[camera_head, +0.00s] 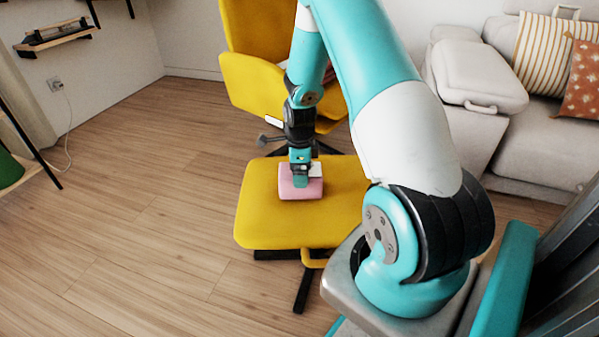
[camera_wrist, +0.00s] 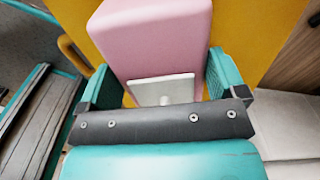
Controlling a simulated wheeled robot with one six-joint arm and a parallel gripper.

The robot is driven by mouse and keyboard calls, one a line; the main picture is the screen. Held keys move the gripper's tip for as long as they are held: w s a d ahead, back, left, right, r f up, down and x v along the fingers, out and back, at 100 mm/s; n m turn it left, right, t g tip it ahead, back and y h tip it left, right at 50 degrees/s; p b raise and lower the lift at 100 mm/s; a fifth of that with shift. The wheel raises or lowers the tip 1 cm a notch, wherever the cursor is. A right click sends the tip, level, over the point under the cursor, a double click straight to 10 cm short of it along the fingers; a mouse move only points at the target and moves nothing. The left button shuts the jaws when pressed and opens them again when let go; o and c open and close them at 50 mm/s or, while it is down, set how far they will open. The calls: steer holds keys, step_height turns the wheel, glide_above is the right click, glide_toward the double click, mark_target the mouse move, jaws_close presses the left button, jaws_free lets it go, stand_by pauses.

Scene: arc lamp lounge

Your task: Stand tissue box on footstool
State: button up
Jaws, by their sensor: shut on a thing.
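The pink tissue box (camera_head: 301,186) is at the yellow footstool (camera_head: 262,215), over the middle of its seat. My gripper (camera_head: 300,177) comes down from above and is shut on the box. In the wrist view the pink box (camera_wrist: 160,40) sits between my two teal fingers, and the yellow seat (camera_wrist: 250,30) shows behind it. The box looks upright and seems to touch the seat, but its underside is hidden, so I cannot tell for sure. My arm covers part of the footstool's right side.
A yellow chair (camera_head: 250,85) stands just behind the footstool. A grey sofa (camera_head: 540,150) with cushions is at the right. A wall shelf (camera_head: 52,38) and a socket with a cable are at the left. The wooden floor (camera_head: 120,220) at left is clear.

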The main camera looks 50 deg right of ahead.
steer(key=o, duration=0.8)
steer(key=shift+f, duration=0.1)
